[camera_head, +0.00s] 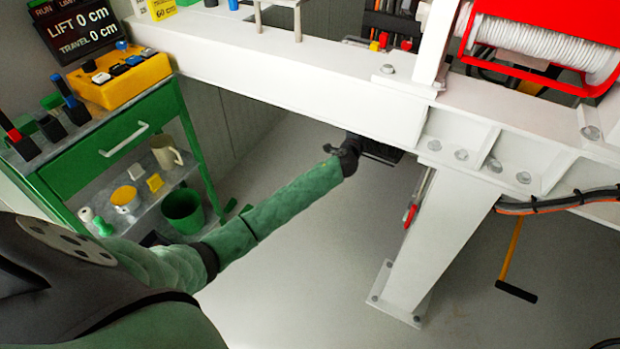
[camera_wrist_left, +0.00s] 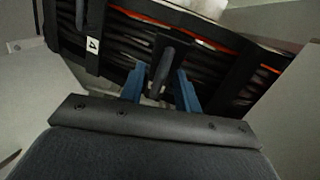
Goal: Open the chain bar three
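My left arm reaches under the white beam in the head view, and its gripper there is mostly hidden by the beam. In the left wrist view the two blue fingers of my left gripper (camera_wrist_left: 159,88) stand apart, one on each side of a dark crossbar with an upright grey end (camera_wrist_left: 163,66). Its number does not show, so I cannot tell whether it is bar three. To its left is another dark bar (camera_wrist_left: 94,40) with a white label reading 4. The bars cross a bundle of black cables (camera_wrist_left: 125,40) with an orange line. My right gripper is not in view.
The white beam (camera_head: 285,72) and its leg (camera_head: 440,235) are close to my left arm. A green cart (camera_head: 110,145) stands at the left. The floor below my arm is clear.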

